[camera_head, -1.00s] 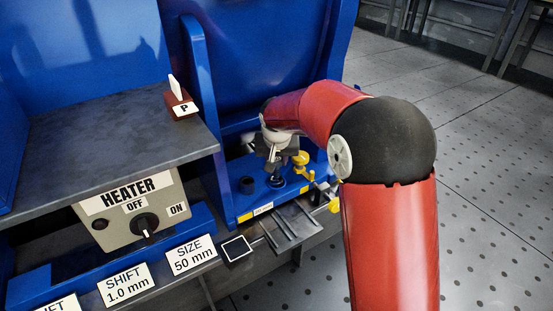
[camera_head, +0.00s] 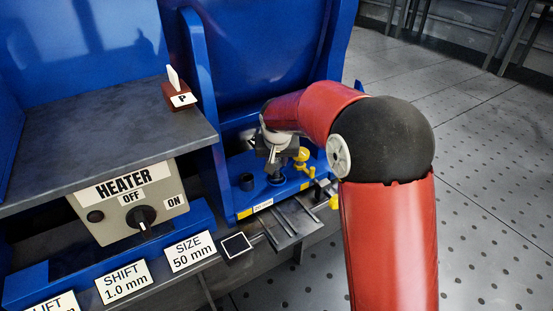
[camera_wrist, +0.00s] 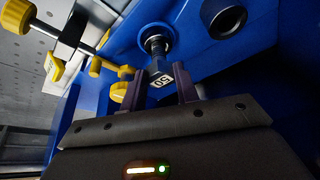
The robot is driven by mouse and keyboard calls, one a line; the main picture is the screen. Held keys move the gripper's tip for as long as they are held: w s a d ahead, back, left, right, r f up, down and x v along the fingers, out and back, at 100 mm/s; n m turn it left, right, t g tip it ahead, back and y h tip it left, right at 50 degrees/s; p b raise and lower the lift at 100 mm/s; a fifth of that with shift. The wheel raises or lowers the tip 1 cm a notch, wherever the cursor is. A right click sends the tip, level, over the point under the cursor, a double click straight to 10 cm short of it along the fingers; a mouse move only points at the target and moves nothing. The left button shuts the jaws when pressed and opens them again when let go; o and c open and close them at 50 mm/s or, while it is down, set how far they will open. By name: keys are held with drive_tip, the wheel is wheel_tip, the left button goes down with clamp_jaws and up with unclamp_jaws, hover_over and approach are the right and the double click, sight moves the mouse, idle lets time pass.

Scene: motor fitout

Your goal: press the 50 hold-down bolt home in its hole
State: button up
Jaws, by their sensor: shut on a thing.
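The 50 hold-down bolt (camera_wrist: 161,72) shows in the wrist view with a white "50" tag on its head and a dark shank. The shank points into a round dark-rimmed hole (camera_wrist: 156,39) in the blue plate; how deep it sits I cannot tell. My gripper (camera_wrist: 157,82) is shut on the bolt's head, a finger on either side. In the head view my gripper (camera_head: 272,154) is low over the blue plate (camera_head: 240,208), with the bolt (camera_head: 275,180) mostly hidden beneath it.
A black open socket (camera_head: 247,182) stands left of the bolt. Yellow-knobbed clamps (camera_head: 301,158) are close on its right. A dark metal plate (camera_head: 294,222) lies in front. The heater box (camera_head: 130,205) and grey bench (camera_head: 110,130) are at left.

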sight(276, 173)
drive_tip(key=shift+f+b, duration=1.5)
drive_tip(key=shift+f, duration=0.65)
drive_tip(key=o, duration=1.2)
drive_tip(key=p+v, duration=0.1)
drive_tip(key=v, duration=0.6)
drive_tip(key=shift+s+r, duration=0.15)
drive_tip(key=shift+r, duration=0.25)
